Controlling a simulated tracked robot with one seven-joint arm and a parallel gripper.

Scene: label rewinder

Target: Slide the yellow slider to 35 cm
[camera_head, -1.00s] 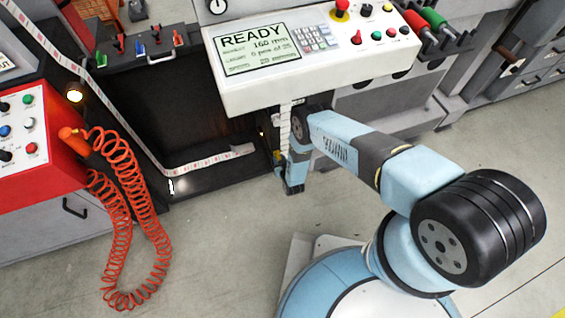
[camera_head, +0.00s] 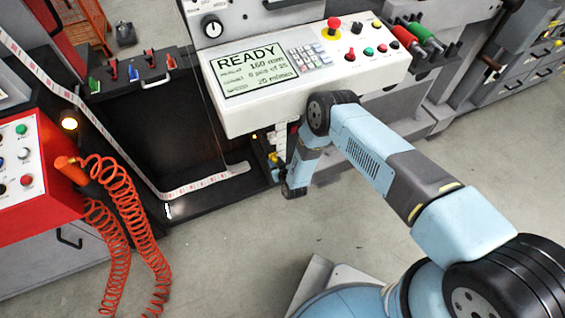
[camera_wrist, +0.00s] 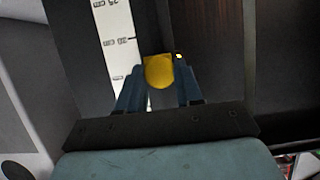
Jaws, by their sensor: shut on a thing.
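The yellow slider (camera_wrist: 158,72) shows in the wrist view beside a white scale (camera_wrist: 119,45) marked in cm. The scale's 25 and 30 labels are readable. The slider sits just past the 30 line, on the side away from 25; its exact reading is not legible. My gripper (camera_wrist: 158,85) is shut on the slider, one finger on each side. In the head view my gripper (camera_head: 277,165) is low beneath the white control panel, partly hidden by my wrist. A small yellow patch shows there.
The control panel (camera_head: 250,112), its screen reading READY, overhangs my gripper. A paper label strip (camera_head: 200,183) lies on the dark machine bed to the left. An orange coiled hose (camera_head: 130,215) hangs at the red cabinet (camera_head: 35,190). The floor in front is open.

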